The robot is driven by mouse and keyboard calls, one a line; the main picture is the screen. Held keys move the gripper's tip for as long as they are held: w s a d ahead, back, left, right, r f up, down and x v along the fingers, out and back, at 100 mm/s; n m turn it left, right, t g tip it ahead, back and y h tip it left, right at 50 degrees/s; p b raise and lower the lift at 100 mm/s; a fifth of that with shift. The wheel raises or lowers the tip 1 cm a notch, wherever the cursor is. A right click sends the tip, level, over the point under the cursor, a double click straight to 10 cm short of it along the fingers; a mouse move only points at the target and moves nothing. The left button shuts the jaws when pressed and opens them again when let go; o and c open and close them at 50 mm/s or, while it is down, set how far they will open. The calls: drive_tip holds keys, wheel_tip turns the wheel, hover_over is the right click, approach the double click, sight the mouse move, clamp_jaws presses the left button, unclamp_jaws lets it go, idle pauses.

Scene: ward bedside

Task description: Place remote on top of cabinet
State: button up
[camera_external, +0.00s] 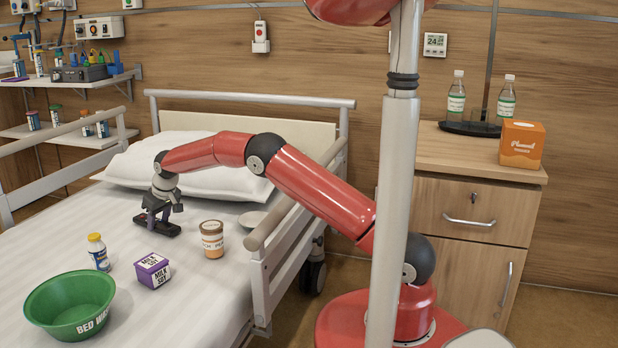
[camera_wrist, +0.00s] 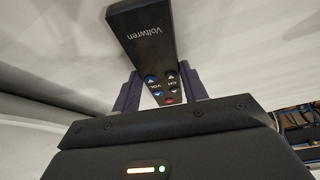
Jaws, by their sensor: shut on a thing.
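My gripper (camera_external: 158,215) is over the bed, in front of the pillow, with its fingers pointing down. It is shut on the black remote (camera_external: 160,229), which lies at or just above the sheet; I cannot tell if it touches. In the wrist view the remote (camera_wrist: 140,38) sits between the two purple fingers (camera_wrist: 160,92), its buttons and brand name facing the camera. The wooden cabinet (camera_external: 465,212) stands to the right of the bed, beyond my arm. Its top (camera_external: 455,155) is bare at the left and front.
On the cabinet, two bottles (camera_external: 456,97) stand on a dark tray (camera_external: 470,129), beside an orange tissue box (camera_external: 521,144). On the bed are a jar (camera_external: 212,240), a purple milk box (camera_external: 152,271), a small bottle (camera_external: 98,252) and a green basin (camera_external: 70,305). The bed rail (camera_external: 262,284) lies between bed and cabinet.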

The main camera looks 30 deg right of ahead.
drive_tip(key=shift+f, duration=0.15)
drive_tip(key=o, duration=1)
drive_tip(key=shift+f, duration=0.1)
drive_tip(key=shift+o, duration=0.2)
drive_tip(key=shift+b, duration=0.3)
drive_tip(key=v, duration=0.8)
drive_tip(key=shift+s+d+f+b, duration=0.1)
drive_tip(key=shift+s+f+b, duration=0.1)
drive_tip(key=shift+s+b, duration=0.1)
